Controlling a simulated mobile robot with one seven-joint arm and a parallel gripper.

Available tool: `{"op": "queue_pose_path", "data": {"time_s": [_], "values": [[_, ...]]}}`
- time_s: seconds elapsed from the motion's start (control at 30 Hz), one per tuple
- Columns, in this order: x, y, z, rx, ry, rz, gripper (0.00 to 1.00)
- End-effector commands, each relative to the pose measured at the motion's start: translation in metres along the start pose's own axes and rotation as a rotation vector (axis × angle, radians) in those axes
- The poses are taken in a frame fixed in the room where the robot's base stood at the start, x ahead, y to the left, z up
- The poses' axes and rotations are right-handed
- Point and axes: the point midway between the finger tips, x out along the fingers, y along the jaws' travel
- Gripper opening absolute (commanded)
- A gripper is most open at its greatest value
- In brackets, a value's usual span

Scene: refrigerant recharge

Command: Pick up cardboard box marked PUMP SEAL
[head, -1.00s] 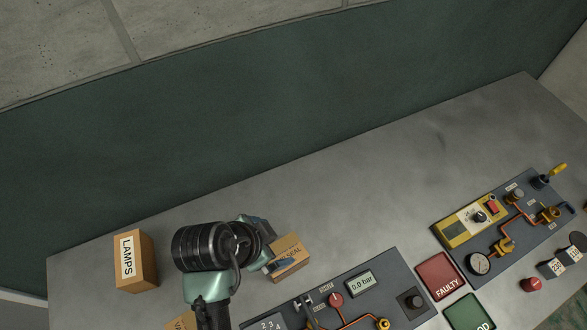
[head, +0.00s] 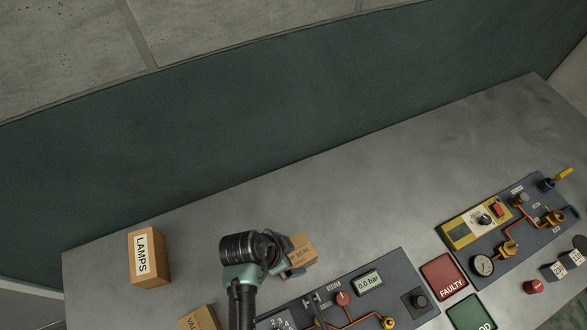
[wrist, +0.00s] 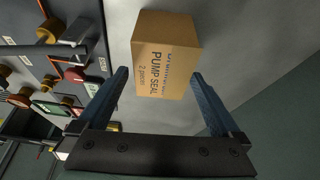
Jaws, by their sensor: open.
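The cardboard box marked PUMP SEAL (wrist: 165,60) stands on the grey bench in the wrist view, its label reading sideways. My gripper (wrist: 160,80) is open, with its two blue fingers pointing at the box, one to each side of it in the picture. The right finger's tip appears close to the box's lower right edge; I cannot tell if it touches. In the head view the box (head: 302,252) is partly hidden behind my wrist and gripper (head: 287,270).
A LAMPS box (head: 148,257) stands to the left, and another box (head: 198,318) is at the bottom edge. A panel with a 0.0 bar display (head: 368,284) lies right of my gripper. FAULTY tray (head: 443,276) is further right. The bench behind is clear.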

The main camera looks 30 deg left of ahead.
Motion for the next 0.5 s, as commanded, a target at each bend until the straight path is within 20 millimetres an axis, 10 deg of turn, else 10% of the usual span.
{"op": "queue_pose_path", "data": {"time_s": [0.5], "values": [[0.028, -0.001, -0.001, 0.001, 0.000, -0.002, 1.00]]}}
